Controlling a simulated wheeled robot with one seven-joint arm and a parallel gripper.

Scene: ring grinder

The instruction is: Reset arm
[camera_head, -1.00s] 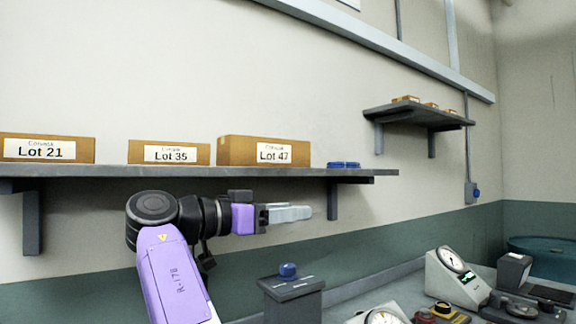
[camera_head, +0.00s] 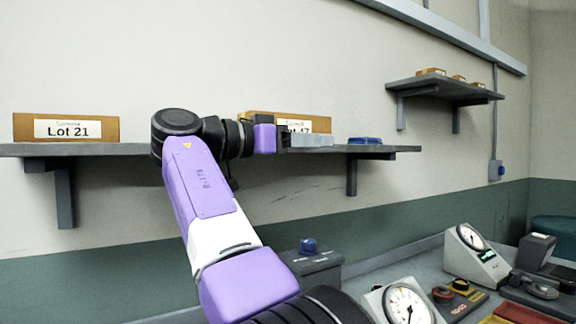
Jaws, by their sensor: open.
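My purple and white arm rises from the bottom of the view and bends right at a black joint. My gripper (camera_head: 310,140) is at its end, pointing right, in front of the long shelf (camera_head: 115,150). Its grey fingers show from the side and hold nothing that I can see. The gripper overlaps the lower part of the Lot 47 box (camera_head: 290,119) in the picture. I cannot tell how far apart they are. The Lot 35 box is not visible; my arm covers that part of the shelf.
The Lot 21 box (camera_head: 66,128) and a blue item (camera_head: 364,140) are on the long shelf. A smaller shelf (camera_head: 443,92) at right bears small boxes. Below is a bench with dial gauges (camera_head: 405,304) and a grey box with a blue knob (camera_head: 308,246). The wall above is clear.

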